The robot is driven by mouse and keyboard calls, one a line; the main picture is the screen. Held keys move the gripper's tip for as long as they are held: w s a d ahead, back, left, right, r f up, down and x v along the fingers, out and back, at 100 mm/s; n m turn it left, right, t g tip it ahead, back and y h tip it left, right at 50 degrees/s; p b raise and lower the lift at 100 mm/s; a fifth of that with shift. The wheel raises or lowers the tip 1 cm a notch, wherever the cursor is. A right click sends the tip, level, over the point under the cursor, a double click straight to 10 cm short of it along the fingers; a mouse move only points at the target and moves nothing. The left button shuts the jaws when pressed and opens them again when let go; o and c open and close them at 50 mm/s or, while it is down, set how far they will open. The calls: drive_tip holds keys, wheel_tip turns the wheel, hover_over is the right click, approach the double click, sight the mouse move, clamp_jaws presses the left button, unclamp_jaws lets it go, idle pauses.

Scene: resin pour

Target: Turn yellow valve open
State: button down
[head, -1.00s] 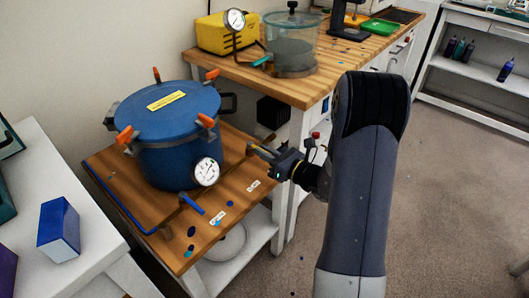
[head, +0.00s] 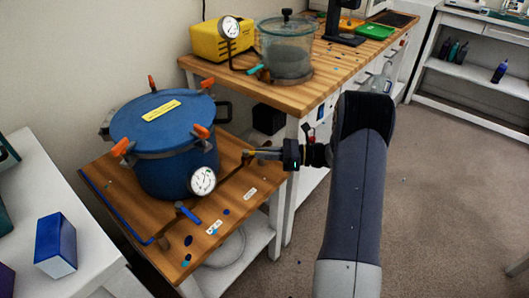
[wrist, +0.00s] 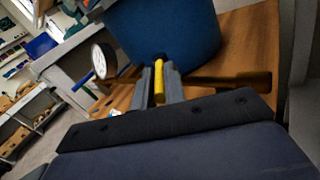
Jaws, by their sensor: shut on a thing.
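The yellow valve handle (wrist: 159,82) shows in the wrist view as a short yellow bar between the two grey fingers of my gripper (wrist: 159,88). My gripper is shut on it. In the head view my gripper (head: 258,153) reaches in from the right, nearly level, at the pipe fitting on the right of the blue pressure pot (head: 175,165); the handle is mostly hidden there by the fingers. The pot stands lidded on a wooden-topped stand, with a white gauge (head: 203,180) on its front; the gauge also shows in the wrist view (wrist: 103,61).
A blue valve handle (head: 187,213) sits on the pipe at the pot's front. A wooden bench (head: 300,93) behind holds a yellow pump (head: 218,40) and a clear chamber (head: 287,55). A white table (head: 75,240) with a blue box is at left. Floor at right is clear.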

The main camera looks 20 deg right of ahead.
drive_tip(key=shift+w+n+g, duration=0.1)
drive_tip(key=shift+n+g, duration=0.2)
drive_tip(key=c, duration=1.5)
unclamp_jaws()
drive_tip(key=shift+d, duration=0.1)
drive_tip(key=v, duration=1)
drive_tip(key=shift+d+p, duration=0.3)
drive_tip(key=shift+d, duration=0.05)
drive_tip(key=shift+c, duration=0.3)
